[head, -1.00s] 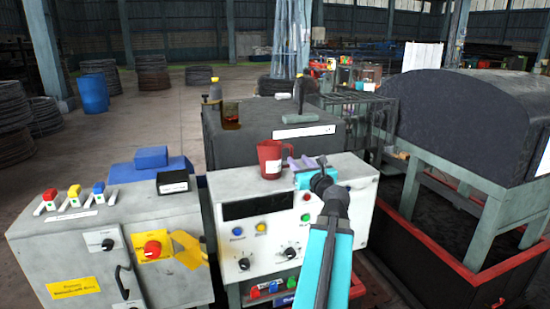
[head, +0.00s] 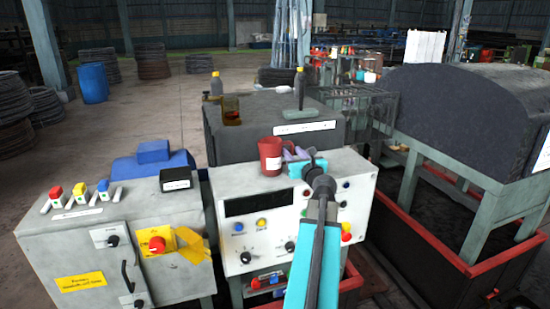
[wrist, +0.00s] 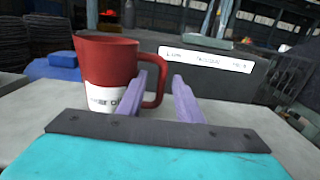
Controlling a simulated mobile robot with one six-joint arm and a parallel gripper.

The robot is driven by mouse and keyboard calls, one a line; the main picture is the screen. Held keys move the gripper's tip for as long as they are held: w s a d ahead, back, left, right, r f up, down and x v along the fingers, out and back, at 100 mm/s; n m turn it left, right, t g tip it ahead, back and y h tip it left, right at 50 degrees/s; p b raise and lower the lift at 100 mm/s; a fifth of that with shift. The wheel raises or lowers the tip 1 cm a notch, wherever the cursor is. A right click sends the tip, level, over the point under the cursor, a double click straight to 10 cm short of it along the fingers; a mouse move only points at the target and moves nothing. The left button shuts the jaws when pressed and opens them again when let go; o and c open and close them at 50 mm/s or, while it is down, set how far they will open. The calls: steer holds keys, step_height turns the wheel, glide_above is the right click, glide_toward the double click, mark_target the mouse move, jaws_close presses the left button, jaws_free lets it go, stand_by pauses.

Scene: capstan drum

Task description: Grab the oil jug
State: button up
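The oil jug (head: 270,155) is a red jug with a handle, standing upright on top of the light grey control cabinet (head: 345,167). In the wrist view the jug (wrist: 104,63) is left of centre, with a white label partly reading "ear oil" and its handle pointing right. My gripper (head: 290,152) is just right of the jug at handle height. In the wrist view my gripper (wrist: 160,82) has its two purple fingers apart. The left finger overlaps the handle's opening and the right finger is beyond the handle's right side. I cannot tell whether either touches it.
A dark machine block (head: 235,135) with a white label stands behind the jug. A large dark hood (head: 465,110) stands right.

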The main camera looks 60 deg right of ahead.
steer(key=shift+w+d, duration=0.25)
steer(key=shift+w, duration=0.1)
steer(key=shift+p+x, duration=0.9)
steer(key=shift+x, duration=1.75)
steer(key=shift+s+d, duration=0.1)
jaws_close()
